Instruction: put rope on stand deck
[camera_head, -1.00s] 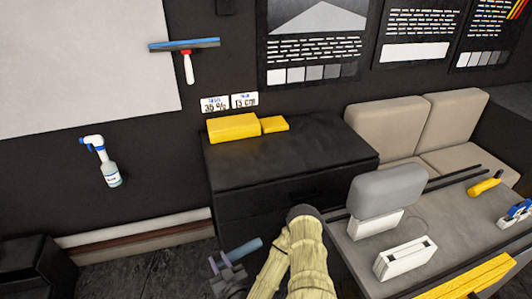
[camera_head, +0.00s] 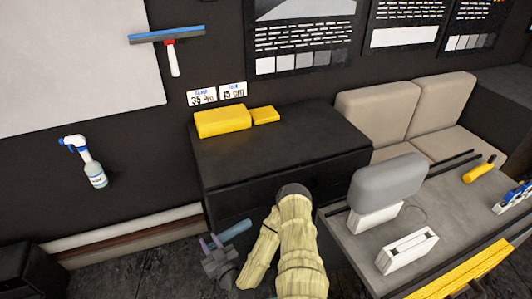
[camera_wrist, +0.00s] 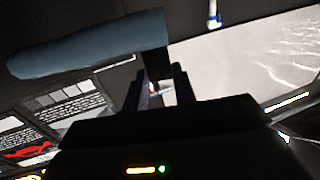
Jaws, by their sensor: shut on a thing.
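My gripper (camera_head: 212,244) is low in the head view, in front of the black cabinet. It is shut on a blue-grey, rounded, elongated piece, which I take to be the rope (camera_head: 236,231). In the wrist view the rope (camera_wrist: 85,47) lies crosswise beyond the fingers (camera_wrist: 160,88) and reaches far to the left. No surface is labelled as the stand deck. The grey worktop (camera_head: 355,246) at right carries a grey headrest (camera_head: 388,179) on a white base and a white slotted block (camera_head: 407,250).
The black cabinet (camera_head: 290,145) has two yellow blocks (camera_head: 222,122) at its back left and a mostly clear top. A yellow tool (camera_head: 478,173) and a blue-white item (camera_head: 512,197) lie on the worktop. A spray bottle (camera_head: 88,165) and a squeegee (camera_head: 168,38) are against the wall.

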